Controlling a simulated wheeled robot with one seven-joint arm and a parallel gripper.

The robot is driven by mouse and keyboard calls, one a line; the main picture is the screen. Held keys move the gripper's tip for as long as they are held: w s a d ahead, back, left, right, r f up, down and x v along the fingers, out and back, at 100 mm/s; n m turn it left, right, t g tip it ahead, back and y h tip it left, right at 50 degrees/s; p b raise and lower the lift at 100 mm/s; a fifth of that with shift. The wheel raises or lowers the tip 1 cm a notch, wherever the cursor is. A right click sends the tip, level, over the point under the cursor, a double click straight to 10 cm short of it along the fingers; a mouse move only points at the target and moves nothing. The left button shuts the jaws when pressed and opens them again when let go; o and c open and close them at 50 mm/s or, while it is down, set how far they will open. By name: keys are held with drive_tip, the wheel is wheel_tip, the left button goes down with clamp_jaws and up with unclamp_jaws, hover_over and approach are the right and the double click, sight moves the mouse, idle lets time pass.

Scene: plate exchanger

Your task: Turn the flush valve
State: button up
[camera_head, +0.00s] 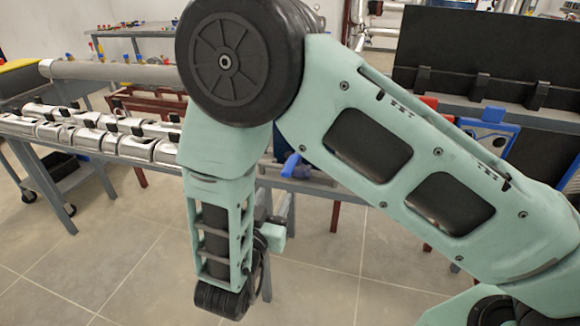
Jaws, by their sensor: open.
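A blue handle-like part (292,165), which may be the flush valve, shows just right of my forearm at the edge of the workbench. My arm covers much of the area around it, and I cannot tell the handle's exact angle. My gripper (276,222) is partly hidden behind my forearm and wrist. It is below the blue part and looks apart from it. It is open, and I see nothing held in it.
A bench with several metal pipe pieces (80,137) stands at the left. A back table (130,30) holds small coloured parts. The tiled floor (120,250) at the front left is clear.

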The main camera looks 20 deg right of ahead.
sight(294, 158)
drive_tip(key=p+x, duration=0.2)
drive_tip(key=x, duration=1.1)
drive_tip(key=shift+w+d, duration=0.1)
drive_tip(key=shift+w, duration=0.05)
clamp_jaws()
